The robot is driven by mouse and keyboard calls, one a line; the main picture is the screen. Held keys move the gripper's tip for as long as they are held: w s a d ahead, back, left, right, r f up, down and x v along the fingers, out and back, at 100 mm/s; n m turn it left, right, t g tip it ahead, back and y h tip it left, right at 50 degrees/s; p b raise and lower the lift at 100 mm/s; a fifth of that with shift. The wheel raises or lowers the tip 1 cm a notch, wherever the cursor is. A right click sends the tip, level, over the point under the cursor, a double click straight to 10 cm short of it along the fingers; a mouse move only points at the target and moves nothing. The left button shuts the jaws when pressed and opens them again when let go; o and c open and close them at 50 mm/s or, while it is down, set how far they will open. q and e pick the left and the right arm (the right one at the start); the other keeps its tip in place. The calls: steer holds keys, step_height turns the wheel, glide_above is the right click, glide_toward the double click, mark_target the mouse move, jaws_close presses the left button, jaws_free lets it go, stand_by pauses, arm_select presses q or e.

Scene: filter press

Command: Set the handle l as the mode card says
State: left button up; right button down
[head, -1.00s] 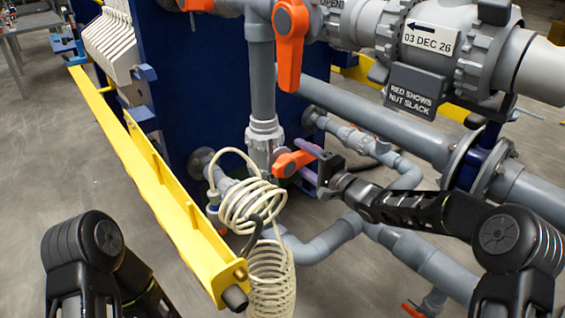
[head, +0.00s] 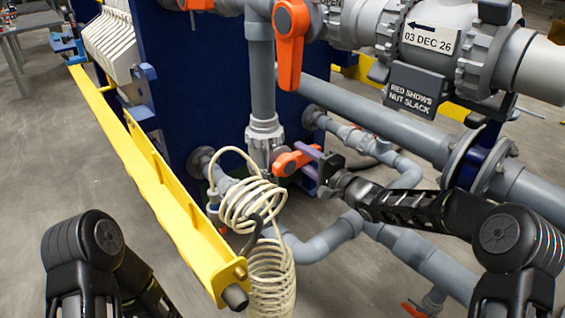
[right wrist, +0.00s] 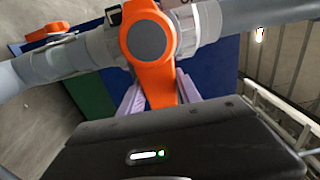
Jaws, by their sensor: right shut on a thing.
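The orange handle (head: 292,160) sits on a valve of the grey pipework, low behind the coiled hose. It also shows large in the right wrist view (right wrist: 150,60), with its lever reaching down between the two purple fingers. My right gripper (head: 308,158) comes in from the right and is shut on that lever. The lower part of the lever is hidden behind the gripper body in the right wrist view. I cannot make out which handle is marked l, and no mode card is readable. My left arm shows at the lower left; its gripper is out of view.
A cream coiled hose (head: 252,205) hangs on a hook just left of the held handle. A yellow rail (head: 165,190) runs along the left. Another orange handle (head: 290,45) points down above. A sign (head: 410,92) reads "RED SHOWS NUT SLACK". Grey pipes (head: 425,262) run below my right arm.

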steer(key=r+n+b, duration=0.1)
steer(key=n, duration=0.1)
steer(key=shift+a+n, duration=0.1)
steer(key=shift+n, duration=0.2)
steer(key=shift+s+r+n, duration=0.1)
steer(key=shift+r+n, duration=0.4)
steer(key=shift+n, duration=0.2)
steer(key=shift+a, duration=0.1)
